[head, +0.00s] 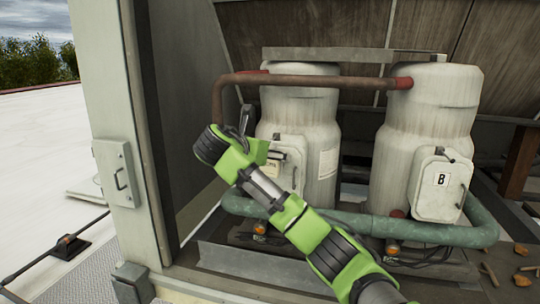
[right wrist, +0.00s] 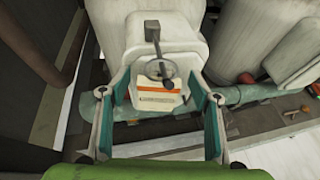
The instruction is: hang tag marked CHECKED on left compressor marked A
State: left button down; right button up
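The left compressor (head: 300,105) is a pale, worn tank with a white box (head: 294,150) on its front. Its letter is not readable. A white tag (right wrist: 160,98) with an orange stripe is in front of this box in the right wrist view. Its clear round loop overlaps the dark knob of the box's lever (right wrist: 153,50) and appears to be around it. My right gripper (right wrist: 158,82) is open, with one finger on each side of the tag and small gaps between. In the head view my right arm partly covers the box and tag. My left gripper is not in view.
The right compressor (head: 427,130) has a box marked B (head: 441,180). A brown pipe (head: 310,82) joins the tanks on top, and a green pipe (head: 440,232) runs low in front. The cabinet's side post (head: 105,90) stands close left of my right arm.

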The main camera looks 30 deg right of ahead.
jog(key=v, duration=1.2)
jog(key=shift+d, duration=0.1)
dwell(0.9)
